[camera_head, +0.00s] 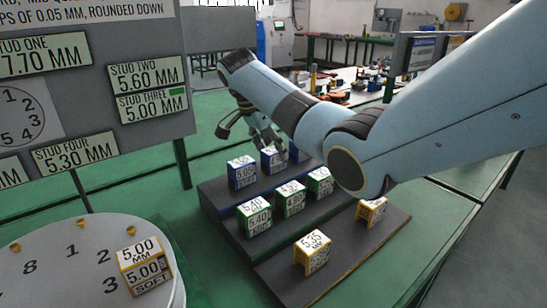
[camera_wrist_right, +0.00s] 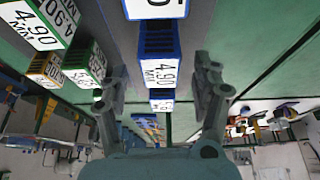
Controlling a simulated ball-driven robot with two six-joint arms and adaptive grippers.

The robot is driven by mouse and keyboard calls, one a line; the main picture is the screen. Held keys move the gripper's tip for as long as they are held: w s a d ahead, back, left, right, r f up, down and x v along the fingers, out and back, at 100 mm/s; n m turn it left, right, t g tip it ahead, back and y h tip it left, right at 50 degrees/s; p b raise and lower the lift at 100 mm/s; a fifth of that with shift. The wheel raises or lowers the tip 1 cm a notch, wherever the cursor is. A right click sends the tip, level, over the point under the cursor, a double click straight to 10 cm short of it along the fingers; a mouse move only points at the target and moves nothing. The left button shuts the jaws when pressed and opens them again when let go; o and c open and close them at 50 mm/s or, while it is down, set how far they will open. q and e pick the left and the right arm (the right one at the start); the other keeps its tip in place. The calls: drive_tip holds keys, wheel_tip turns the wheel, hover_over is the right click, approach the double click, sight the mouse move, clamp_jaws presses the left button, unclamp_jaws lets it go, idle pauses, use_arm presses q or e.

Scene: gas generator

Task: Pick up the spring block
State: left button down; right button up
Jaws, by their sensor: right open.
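Number-labelled blocks stand on a dark stepped rack; I cannot tell which one is the spring block. The back step holds blue blocks, including one marked 5.05 (camera_head: 242,173) and another (camera_head: 272,159) just below my right gripper (camera_head: 264,138). In the right wrist view, a blue block marked 4.90 (camera_wrist_right: 160,62) lies between the open fingers of my right gripper (camera_wrist_right: 160,80), with gaps on both sides. Green blocks (camera_head: 254,216) stand on the middle step and yellow ones, including a 5.35 block (camera_head: 313,253), on the front step. My left gripper is out of view.
A round numbered dial (camera_head: 60,265) at lower left carries a yellow block marked 5.00 SOFT (camera_head: 145,266). A grey sign (camera_head: 90,90) with stud sizes stands behind it. My right arm spans the upper right. The rack (camera_head: 370,250) has bare room at its front.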

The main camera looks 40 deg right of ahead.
drive_tip(key=shift+x, duration=0.95)
clamp_jaws()
